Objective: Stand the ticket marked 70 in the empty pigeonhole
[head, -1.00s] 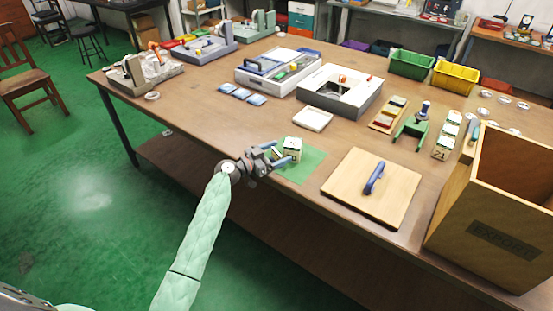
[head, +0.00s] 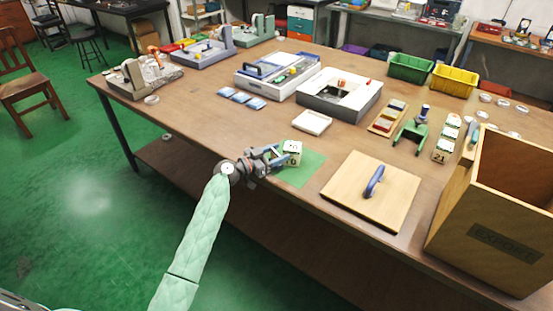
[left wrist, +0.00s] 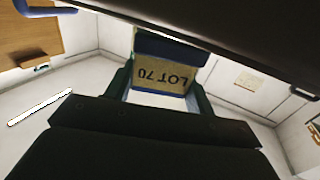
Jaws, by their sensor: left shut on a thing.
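The ticket shows in the left wrist view as a tan face marked LOT 70 (left wrist: 164,75) with dark blue edges, between the two fingers. My left gripper (head: 279,156) is shut on it, low over the green mat (head: 307,167) near the table's front edge. In the head view a small white-and-green block (head: 292,152) with dark marks shows at the fingertips; its marks are too small to read. A row of white-and-green pieces (head: 446,139), one seemingly marked 21, stands at the right. I cannot make out the empty pigeonhole. My right gripper is not in view.
A wooden board (head: 350,195) with a blue handle lies right of the mat. A tall open wooden box marked EXPORT (head: 480,215) stands at the right edge. The table left of the gripper is clear.

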